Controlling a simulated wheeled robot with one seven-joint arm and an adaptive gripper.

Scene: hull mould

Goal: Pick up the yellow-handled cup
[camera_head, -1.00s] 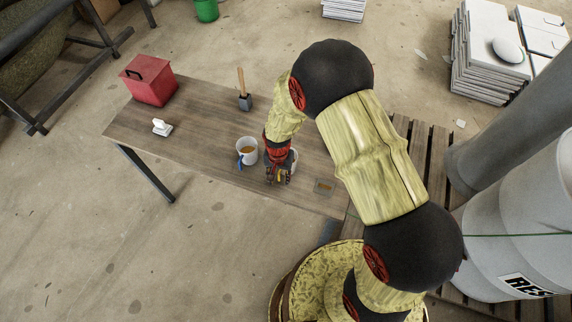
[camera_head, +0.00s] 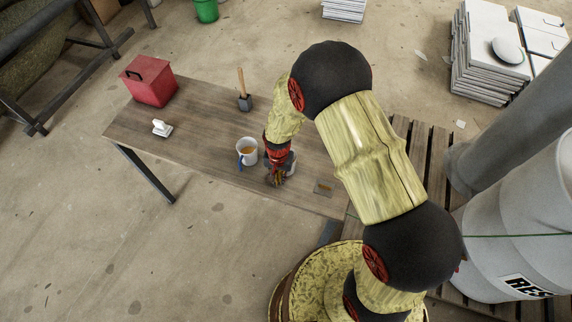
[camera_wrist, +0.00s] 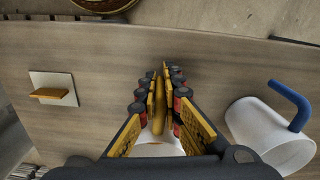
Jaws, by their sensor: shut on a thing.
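The yellow-handled cup is white and stands on the table, largely hidden by my gripper (camera_head: 279,180). Its white body (camera_wrist: 158,146) shows low in the wrist view, and part shows beside my gripper in the head view (camera_head: 293,161). In the wrist view, the fingers of my gripper (camera_wrist: 161,84) are shut on the yellow handle (camera_wrist: 158,108), one pad on each side. A white cup with a blue handle (camera_head: 246,149) stands just left of my gripper in the head view. It lies on the right in the wrist view (camera_wrist: 266,132).
On the wooden table (camera_head: 195,140) are a red box (camera_head: 149,82), a white item (camera_head: 161,128), a wooden-handled tool (camera_head: 244,98) and a small plate with a yellow bar (camera_head: 324,187). A pallet (camera_head: 415,145) and grey drum (camera_head: 520,235) stand at right.

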